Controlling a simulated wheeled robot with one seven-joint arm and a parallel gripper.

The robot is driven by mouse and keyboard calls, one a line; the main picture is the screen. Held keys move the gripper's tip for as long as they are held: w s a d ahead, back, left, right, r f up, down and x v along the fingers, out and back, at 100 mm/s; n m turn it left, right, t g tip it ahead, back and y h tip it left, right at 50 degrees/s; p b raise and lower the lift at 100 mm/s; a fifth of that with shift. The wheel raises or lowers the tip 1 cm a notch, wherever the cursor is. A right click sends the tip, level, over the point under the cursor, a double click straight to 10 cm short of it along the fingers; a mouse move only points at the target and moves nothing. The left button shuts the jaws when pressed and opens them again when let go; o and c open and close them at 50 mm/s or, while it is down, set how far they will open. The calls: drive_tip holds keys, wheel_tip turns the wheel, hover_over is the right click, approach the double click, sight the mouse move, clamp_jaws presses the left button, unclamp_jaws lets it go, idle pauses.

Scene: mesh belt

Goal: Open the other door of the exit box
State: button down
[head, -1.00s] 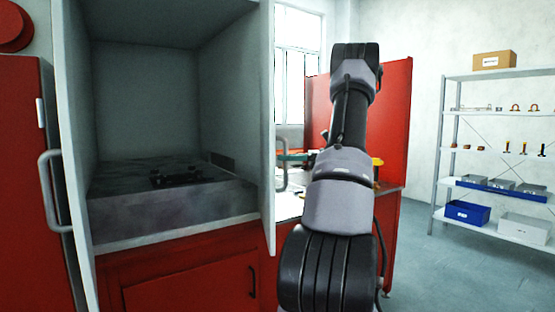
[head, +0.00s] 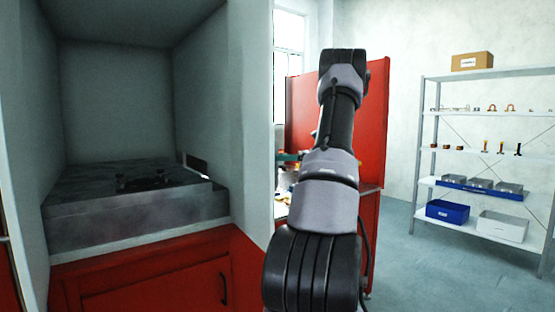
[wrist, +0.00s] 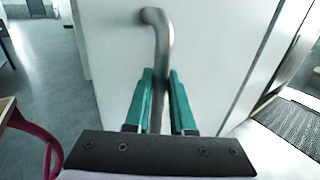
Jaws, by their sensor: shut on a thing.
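The exit box (head: 115,95) is a grey cabinet with an open front at the left of the head view. Its right door (head: 252,110) stands open as a pale panel at the box's right side. The left door (head: 18,190) is also open and partly cut off by the picture edge. My gripper's green fingers (wrist: 162,92) are shut on the door's curved metal handle (wrist: 163,38) in the wrist view. The white door panel (wrist: 220,50) fills the middle there. In the head view my arm hides most of the gripper.
A grey slab with a dark fixture (head: 150,181) lies inside the box, above a red cupboard (head: 170,290). A red panel (head: 372,130) and bench stand behind my arm. Shelving (head: 470,115) with parts and bins stands at the right. Grey floor (head: 410,270) is open before it.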

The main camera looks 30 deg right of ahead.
drive_tip(key=shift+w+r, duration=0.1)
drive_tip(key=shift+r, duration=0.05)
drive_tip(key=c, duration=0.8)
unclamp_jaws()
drive_tip(key=shift+w+a, duration=0.1)
drive_tip(key=shift+o, duration=0.2)
drive_tip(key=v, duration=1.1)
